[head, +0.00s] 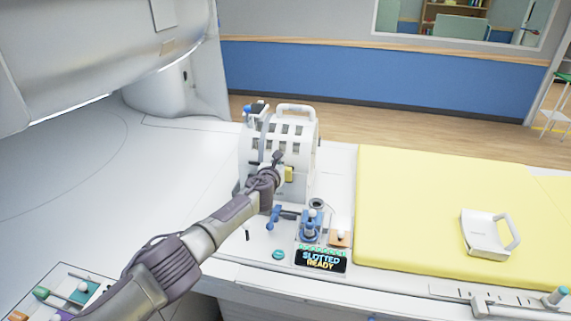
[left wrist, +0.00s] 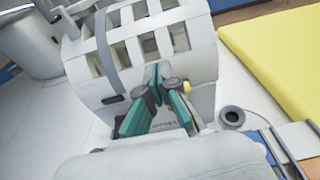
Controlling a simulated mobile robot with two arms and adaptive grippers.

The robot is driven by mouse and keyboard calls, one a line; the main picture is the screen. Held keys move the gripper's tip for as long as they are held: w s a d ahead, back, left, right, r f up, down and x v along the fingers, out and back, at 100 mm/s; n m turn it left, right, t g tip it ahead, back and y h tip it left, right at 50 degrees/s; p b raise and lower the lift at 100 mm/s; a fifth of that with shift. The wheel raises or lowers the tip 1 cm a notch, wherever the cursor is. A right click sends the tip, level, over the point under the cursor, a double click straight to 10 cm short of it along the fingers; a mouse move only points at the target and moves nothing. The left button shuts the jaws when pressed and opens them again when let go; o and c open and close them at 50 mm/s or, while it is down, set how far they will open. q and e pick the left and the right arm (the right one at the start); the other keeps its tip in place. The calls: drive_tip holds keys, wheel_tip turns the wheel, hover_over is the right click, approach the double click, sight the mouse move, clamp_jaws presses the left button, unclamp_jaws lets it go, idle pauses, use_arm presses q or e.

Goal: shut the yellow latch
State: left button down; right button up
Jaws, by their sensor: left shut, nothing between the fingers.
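The yellow latch (head: 289,174) is on the front of a white slotted housing (head: 297,136), beside my left gripper. In the left wrist view only a small yellow piece of the latch (left wrist: 187,87) shows, just right of the fingers. My left gripper (head: 277,158) is in front of the housing, left of the latch. In the left wrist view its teal fingers (left wrist: 158,74) are together with nothing between them. I cannot tell whether a finger touches the latch. My right gripper is not in view.
A blue fixture (head: 312,226) and a display reading "SLOTTED READY" (head: 321,260) are in front of the housing. A yellow pad (head: 400,200) with a white handled part (head: 485,235) lies to the right. The scanner body (head: 90,50) overhangs the left.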

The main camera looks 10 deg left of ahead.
use_arm(q)
drive_tip(key=r, duration=0.1)
drive_tip(key=p, duration=0.1)
drive_tip(key=r, duration=0.1)
drive_tip(key=shift+w+a+r+p, duration=0.15)
drive_tip(key=shift+a+r+p, duration=0.1)
drive_tip(key=shift+r+p, duration=0.1)
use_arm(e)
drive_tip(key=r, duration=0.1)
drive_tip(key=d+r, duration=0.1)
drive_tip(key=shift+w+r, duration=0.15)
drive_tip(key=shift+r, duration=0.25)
